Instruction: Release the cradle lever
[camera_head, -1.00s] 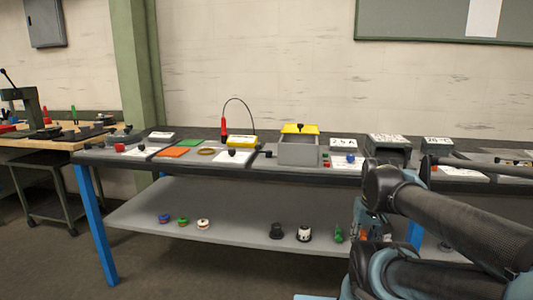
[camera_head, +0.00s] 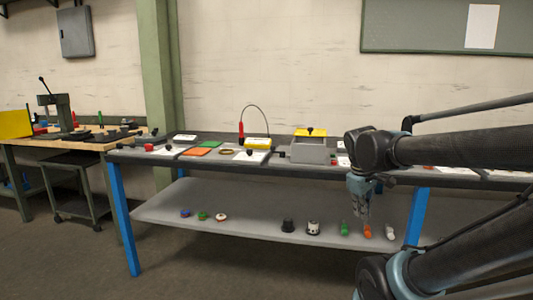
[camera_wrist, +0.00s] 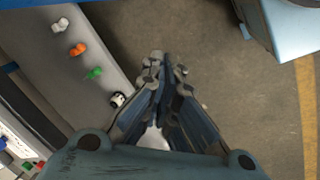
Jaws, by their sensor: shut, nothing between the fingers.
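I cannot surely identify the cradle lever in either view. A dark lever (camera_head: 43,86) with a knob stands up from a grey-green press-like device (camera_head: 62,112) on the wooden bench at the far left; I cannot tell whether it is the cradle's. My gripper (camera_head: 365,222) points down in front of the metal table, on the right side of the head view. In the wrist view my gripper (camera_wrist: 165,62) has its fingers together, empty, above the floor, apart from the shelf items.
The metal table (camera_head: 125,155) holds trays, a grey box (camera_head: 308,152) and a red-handled tool (camera_head: 241,131). Its lower shelf (camera_head: 260,205) carries several small coloured parts. The wooden bench (camera_head: 85,146) is at left. Floor in front is clear.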

